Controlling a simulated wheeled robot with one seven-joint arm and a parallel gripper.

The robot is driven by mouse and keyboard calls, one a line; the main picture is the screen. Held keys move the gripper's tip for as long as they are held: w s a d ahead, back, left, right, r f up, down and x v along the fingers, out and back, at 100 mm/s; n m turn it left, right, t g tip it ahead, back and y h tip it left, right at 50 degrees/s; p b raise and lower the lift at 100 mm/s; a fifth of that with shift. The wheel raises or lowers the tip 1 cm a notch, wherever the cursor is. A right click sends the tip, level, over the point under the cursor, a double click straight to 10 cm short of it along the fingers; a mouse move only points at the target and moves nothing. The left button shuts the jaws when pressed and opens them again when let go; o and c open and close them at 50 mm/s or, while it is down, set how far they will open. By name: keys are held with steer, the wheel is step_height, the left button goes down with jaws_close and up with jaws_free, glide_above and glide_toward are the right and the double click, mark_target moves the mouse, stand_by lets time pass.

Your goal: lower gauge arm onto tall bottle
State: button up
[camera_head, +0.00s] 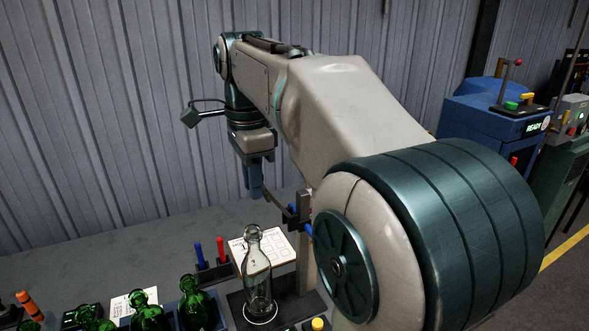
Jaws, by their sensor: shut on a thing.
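A clear glass bottle (257,283) stands upright on a dark base (236,307), over a white ring, and looks like the tall bottle. A post (306,262) rises beside it on the right, partly hidden by my arm. The gauge arm (277,201) reaches from a dark block on this post up and left. My gripper (255,190) points down and is shut on the outer end of the gauge arm, above the bottle's mouth and apart from it. The exact grip is small and hard to see.
Several green bottles (197,305) stand at the lower left. A dark holder with a blue and a red marker (221,250) and a white printed sheet (277,246) lie behind the clear bottle. A yellow button (317,324) is in front. A blue machine (487,126) stands at the right.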

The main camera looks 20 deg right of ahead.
steer(key=shift+a+f+b, duration=0.6)
steer(key=shift+a+f, duration=0.4)
steer(key=shift+a, duration=0.2)
steer(key=o, duration=1.5)
steer(key=shift+o, duration=0.2)
steer(key=shift+r, duration=0.1)
step_height(320, 180, up, 7)
steer(key=p, duration=0.6)
steer(key=shift+p, duration=0.4)
